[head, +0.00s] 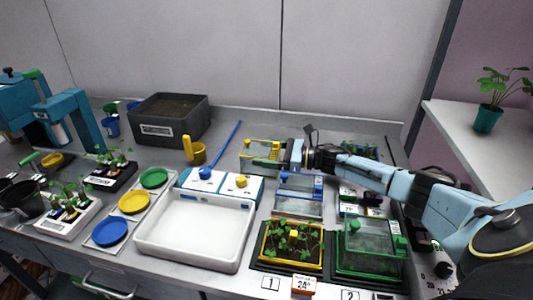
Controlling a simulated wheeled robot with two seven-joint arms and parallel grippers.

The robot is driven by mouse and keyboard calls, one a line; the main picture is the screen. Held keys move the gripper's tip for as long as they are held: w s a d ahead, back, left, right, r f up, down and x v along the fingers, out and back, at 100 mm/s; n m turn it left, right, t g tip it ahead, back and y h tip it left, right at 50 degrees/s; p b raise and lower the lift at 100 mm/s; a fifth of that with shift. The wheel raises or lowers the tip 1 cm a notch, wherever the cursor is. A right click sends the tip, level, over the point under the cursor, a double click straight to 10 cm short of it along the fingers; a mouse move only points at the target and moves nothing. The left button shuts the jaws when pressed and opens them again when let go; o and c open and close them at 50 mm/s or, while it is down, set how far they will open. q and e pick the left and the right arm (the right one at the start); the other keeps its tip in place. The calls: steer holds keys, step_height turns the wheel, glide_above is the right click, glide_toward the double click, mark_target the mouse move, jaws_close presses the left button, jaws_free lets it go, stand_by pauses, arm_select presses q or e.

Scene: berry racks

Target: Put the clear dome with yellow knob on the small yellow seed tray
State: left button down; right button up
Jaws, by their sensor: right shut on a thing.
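A clear dome with yellow edging (259,147) is at the back middle of the bench. My right gripper (284,156) is shut on it at its right side; the knob and exact grip are hard to make out. The small yellow seed tray (264,246) stands at the front, uncovered, with green seedlings and a yellow marker in it. It is in front of the dome and slightly right of it. My left gripper is not in view.
A blue-edged clear box (298,195) lies between the dome and yellow tray. A green-edged dome (372,236) stands right of the tray. A white basin (193,257) is to the left, with a blue-and-white box (217,186) behind it. My right arm spans the right side.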

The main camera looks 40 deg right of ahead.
steer(key=shift+f, duration=0.1)
steer(key=o, duration=1)
